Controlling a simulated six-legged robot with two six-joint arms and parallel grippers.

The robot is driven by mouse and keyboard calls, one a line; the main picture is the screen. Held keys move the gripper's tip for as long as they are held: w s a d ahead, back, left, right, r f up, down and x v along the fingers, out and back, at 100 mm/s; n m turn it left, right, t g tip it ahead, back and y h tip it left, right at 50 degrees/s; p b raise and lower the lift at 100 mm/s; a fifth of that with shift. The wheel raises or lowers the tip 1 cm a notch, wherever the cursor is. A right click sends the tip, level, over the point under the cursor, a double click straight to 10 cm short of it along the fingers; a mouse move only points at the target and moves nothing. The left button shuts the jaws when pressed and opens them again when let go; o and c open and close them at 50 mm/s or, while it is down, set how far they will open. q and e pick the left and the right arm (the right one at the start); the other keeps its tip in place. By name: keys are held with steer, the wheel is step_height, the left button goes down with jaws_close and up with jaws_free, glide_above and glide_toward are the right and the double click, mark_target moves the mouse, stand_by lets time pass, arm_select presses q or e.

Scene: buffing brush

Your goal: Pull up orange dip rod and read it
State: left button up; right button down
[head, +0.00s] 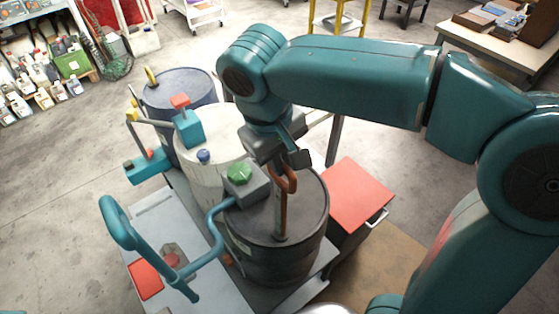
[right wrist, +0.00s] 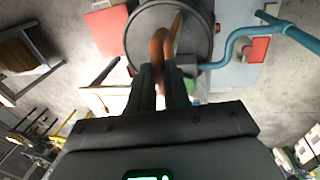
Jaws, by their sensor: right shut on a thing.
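The orange-brown dip rod (head: 281,205) stands nearly upright at the dark drum (head: 262,254), its looped top above the drum's lid. My right gripper (head: 287,160) is at the loop handle and shut on it. In the right wrist view the rod's loop (right wrist: 159,48) sits between the two dark fingers (right wrist: 162,82), and its shaft runs on towards the drum lid. I cannot make out any marks on the rod. My left gripper is not in view.
A grey box with a green knob (head: 239,173) sits at the drum's left edge. A teal pipe handle (head: 117,222) rises on the left. A white drum (head: 205,150) and a blue-grey drum (head: 180,88) stand behind. A red-topped cabinet (head: 358,192) is to the right.

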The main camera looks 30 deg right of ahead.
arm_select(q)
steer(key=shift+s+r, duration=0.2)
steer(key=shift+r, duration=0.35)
arm_select(e)
step_height(320, 180, up, 8)
steer(key=shift+f, duration=0.25)
steer(key=c, duration=1.1)
jaws_free()
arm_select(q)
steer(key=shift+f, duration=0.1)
arm_select(e)
step_height(320, 180, up, 7)
steer(key=a, duration=0.1)
steer(key=shift+a+r, duration=0.15)
steer(key=shift+a, duration=0.05)
